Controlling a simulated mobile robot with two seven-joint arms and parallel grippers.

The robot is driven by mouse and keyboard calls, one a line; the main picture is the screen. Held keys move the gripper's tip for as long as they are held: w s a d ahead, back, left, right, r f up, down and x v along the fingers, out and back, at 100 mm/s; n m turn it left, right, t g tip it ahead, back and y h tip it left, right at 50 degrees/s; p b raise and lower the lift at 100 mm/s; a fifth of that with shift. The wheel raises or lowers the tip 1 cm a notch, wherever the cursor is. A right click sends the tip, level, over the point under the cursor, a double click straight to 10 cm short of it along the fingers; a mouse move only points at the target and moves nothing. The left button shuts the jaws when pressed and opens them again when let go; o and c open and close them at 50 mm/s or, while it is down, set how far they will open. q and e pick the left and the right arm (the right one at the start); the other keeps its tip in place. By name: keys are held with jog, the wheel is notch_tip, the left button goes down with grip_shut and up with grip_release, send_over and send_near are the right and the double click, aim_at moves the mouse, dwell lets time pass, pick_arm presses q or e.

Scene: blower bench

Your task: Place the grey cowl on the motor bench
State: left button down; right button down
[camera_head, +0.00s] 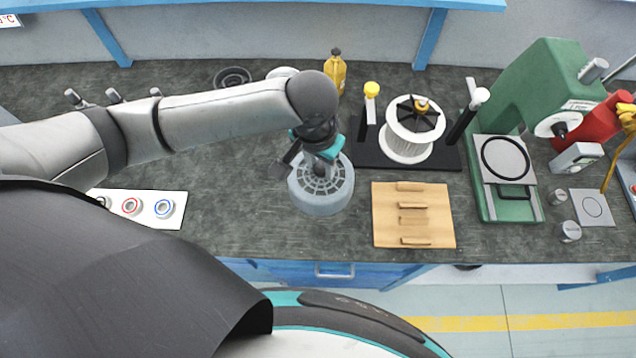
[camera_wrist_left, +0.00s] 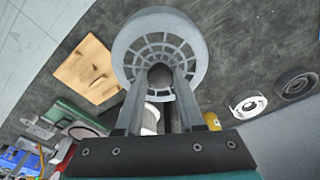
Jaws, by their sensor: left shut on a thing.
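The grey cowl (camera_head: 322,197) is a round, slotted cover near the middle of the worktop. It also shows in the left wrist view (camera_wrist_left: 192,45). My left gripper (camera_head: 318,168) is shut on the cowl's central hub from above. I cannot tell whether the cowl touches the worktop. To its right is a black base (camera_head: 445,157) bearing a white finned drum (camera_head: 405,145) with a black bladed wheel (camera_head: 417,112) on top, which looks like the motor bench. Dark posts stand on either side of the drum, one with a yellow knob. My right gripper is not in view.
A wooden rack (camera_head: 385,226) lies right of the cowl, in front of the black base. A green press (camera_head: 488,205) stands further right. A yellow bottle (camera_head: 335,72) stands behind. A white board with rings (camera_head: 148,222) lies left. Worktop between board and cowl is clear.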

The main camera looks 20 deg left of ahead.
aim_at(320, 189)
pick_arm(q)
notch_tip(320, 189, down, 11)
jog(key=shift+r+b, duration=0.1)
jog(key=shift+b, duration=0.75)
jog(key=shift+f, duration=0.2)
jog(key=c, duration=0.5)
grip_release()
jog(key=shift+r, duration=0.1)
jog(key=r, duration=0.4)
jog(key=s+r+p, duration=0.1)
jog(key=r, duration=0.3)
jog(key=r+p, duration=0.1)
jog(key=r, duration=0.3)
jog(key=shift+s+a, duration=0.2)
